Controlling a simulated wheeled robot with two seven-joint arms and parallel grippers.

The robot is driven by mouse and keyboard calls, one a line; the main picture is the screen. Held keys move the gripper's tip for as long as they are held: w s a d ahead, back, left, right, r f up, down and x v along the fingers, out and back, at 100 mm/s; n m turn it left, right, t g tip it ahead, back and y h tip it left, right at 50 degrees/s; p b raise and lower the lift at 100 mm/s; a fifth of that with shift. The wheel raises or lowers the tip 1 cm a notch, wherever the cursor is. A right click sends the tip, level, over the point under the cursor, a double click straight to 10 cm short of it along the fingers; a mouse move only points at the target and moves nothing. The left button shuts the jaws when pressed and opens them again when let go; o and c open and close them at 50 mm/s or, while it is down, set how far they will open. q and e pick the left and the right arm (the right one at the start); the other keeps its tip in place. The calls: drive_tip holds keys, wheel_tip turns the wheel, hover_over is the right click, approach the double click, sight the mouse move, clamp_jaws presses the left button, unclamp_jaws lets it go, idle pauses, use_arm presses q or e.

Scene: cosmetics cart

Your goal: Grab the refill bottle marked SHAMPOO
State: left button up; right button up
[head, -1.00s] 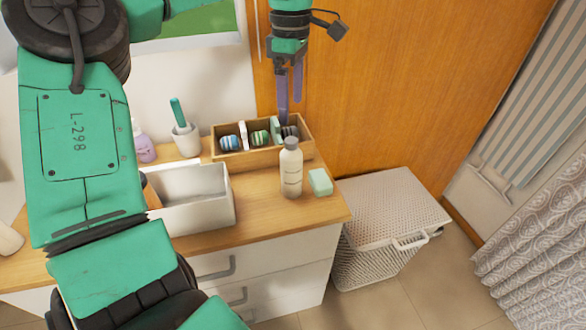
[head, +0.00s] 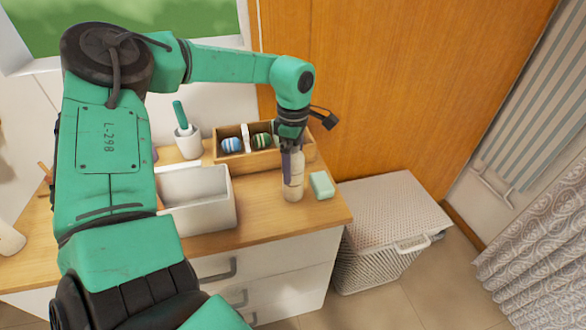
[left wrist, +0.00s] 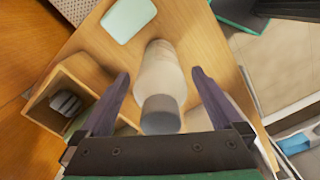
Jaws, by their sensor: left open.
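A white bottle with a grey cap (head: 293,182) stands upright near the right end of the wooden counter in the head view. In the left wrist view the bottle (left wrist: 160,75) lies between the two fingers, its cap nearest the camera. I cannot read its label. My left gripper (head: 291,172) is open and points down at the bottle, partly covering it. In the left wrist view the open fingers of my left gripper (left wrist: 160,88) are on either side of the bottle, with gaps visible. My right gripper is not in view.
A pale green block (head: 322,185) lies right beside the bottle. A wooden divided box (head: 262,160) with rolled items stands behind. A white bin (head: 200,215) stands to the left, with a white cup (head: 188,145) behind it. A lidded basket (head: 385,215) is on the floor.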

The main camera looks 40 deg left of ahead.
use_arm(q)
drive_tip(key=shift+f, duration=0.15)
drive_tip(key=c, duration=1.3)
clamp_jaws()
